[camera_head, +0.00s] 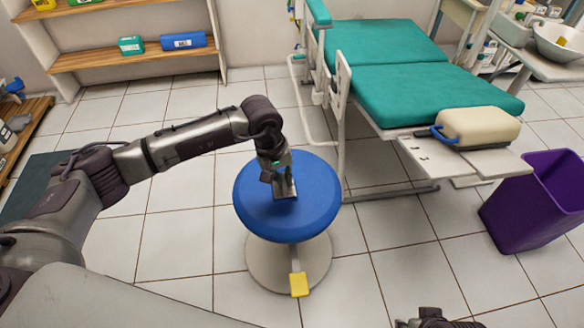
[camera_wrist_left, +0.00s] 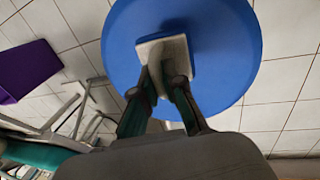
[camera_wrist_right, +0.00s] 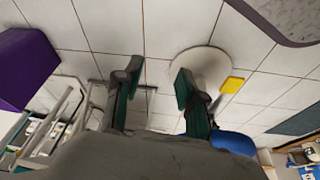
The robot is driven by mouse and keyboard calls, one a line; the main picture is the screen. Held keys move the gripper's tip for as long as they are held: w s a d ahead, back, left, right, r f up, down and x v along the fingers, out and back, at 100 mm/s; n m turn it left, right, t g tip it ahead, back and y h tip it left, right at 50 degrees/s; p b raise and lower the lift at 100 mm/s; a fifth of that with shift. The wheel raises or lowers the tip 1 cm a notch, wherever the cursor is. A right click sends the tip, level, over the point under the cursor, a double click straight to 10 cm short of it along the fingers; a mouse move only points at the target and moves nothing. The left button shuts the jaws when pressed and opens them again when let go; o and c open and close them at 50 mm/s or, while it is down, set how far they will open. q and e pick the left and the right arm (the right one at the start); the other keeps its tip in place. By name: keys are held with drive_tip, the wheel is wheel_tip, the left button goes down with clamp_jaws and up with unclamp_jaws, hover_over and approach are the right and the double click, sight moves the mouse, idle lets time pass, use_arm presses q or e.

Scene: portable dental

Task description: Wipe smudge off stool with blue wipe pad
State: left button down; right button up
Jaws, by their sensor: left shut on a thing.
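The stool has a round blue seat (camera_head: 313,212) on a pale base with a yellow pedal (camera_head: 299,284). The seat also shows in the left wrist view (camera_wrist_left: 235,62). My left gripper (camera_head: 281,180) is over the middle of the seat, pointing down. It is shut on a wipe pad (camera_wrist_left: 152,47), which looks pale grey-white and square in the left wrist view. The pad is at or just above the seat; I cannot tell whether it touches. No smudge is clearly visible; pad and gripper hide part of the seat. My right gripper (camera_wrist_right: 156,82) is open and empty, away from the seat.
A green exam bed (camera_head: 420,88) with a cream case (camera_head: 478,127) stands right of the stool. A purple bin (camera_head: 535,200) is at the far right. Wooden shelves (camera_head: 130,52) stand at the back left. Tiled floor in front of the stool is clear.

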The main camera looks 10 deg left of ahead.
use_arm(q)
drive_tip(key=shift+r+p, duration=0.4)
drive_tip(key=shift+r, duration=1)
use_arm(e)
drive_tip(key=shift+a+f, duration=0.15)
drive_tip(key=shift+f, duration=1.05)
drive_tip(key=shift+a+f, duration=0.15)
drive_tip(key=shift+f, duration=1.05)
use_arm(q)
drive_tip(key=shift+p, duration=0.3)
